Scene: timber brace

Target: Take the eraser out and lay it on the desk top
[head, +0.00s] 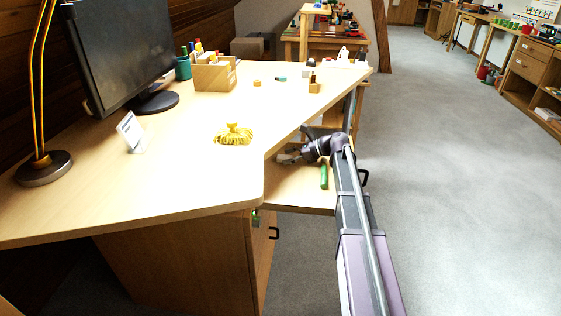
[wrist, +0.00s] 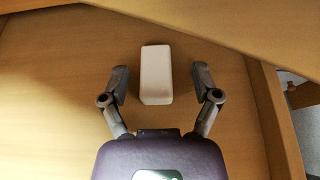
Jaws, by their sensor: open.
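The eraser (wrist: 156,75) is a pale, whitish block in the wrist view. It lies on the wooden bottom of an open drawer (wrist: 62,110). My gripper (wrist: 160,82) is open, with one finger on each side of the eraser and a gap on both sides. In the head view my gripper (head: 283,157) reaches into the open drawer (head: 298,194), just below the desk edge. The eraser is hidden there. The desk top (head: 185,165) is a broad, light wooden surface.
A green object (head: 324,176) lies in the drawer near my arm. The front desk area is clear.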

